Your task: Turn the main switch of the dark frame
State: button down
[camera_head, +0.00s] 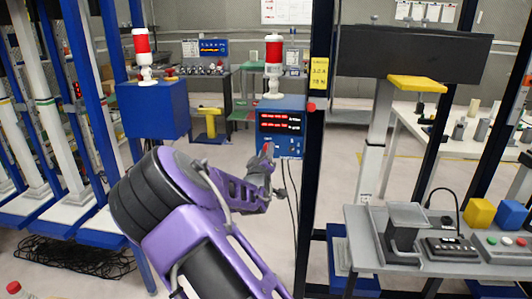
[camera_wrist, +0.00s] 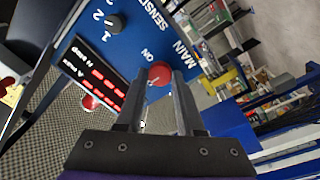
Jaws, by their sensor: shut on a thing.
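The dark frame (camera_head: 313,190) stands at the middle, with a blue control box (camera_head: 292,142) on its left post. The box has red digital readouts, which also show in the wrist view (camera_wrist: 103,80). The main switch (camera_wrist: 159,71) is a round red knob with a pale pointer mark, near the printed words "ON" and "MAIN". My gripper (camera_wrist: 160,84) has its fingertips on either side of the red knob and is shut on it. In the head view my gripper (camera_head: 266,160) reaches the lower left of the box and hides part of its face.
A black knob (camera_wrist: 115,23) marked 1 and 2 sits beside the readouts. Another blue box (camera_head: 158,110) with a red lamp stands at left. A grey bench (camera_head: 370,262) with devices is at right. Dark cables hang below the control box.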

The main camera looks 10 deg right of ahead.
dwell(0.3)
jog(key=c, duration=0.5)
grip_release()
jog(key=shift+c, duration=0.2)
jog(key=shift+s, duration=0.1)
jog(key=p+v, duration=0.1)
jog(key=v, duration=1.6)
jog(key=shift+s+a, duration=0.1)
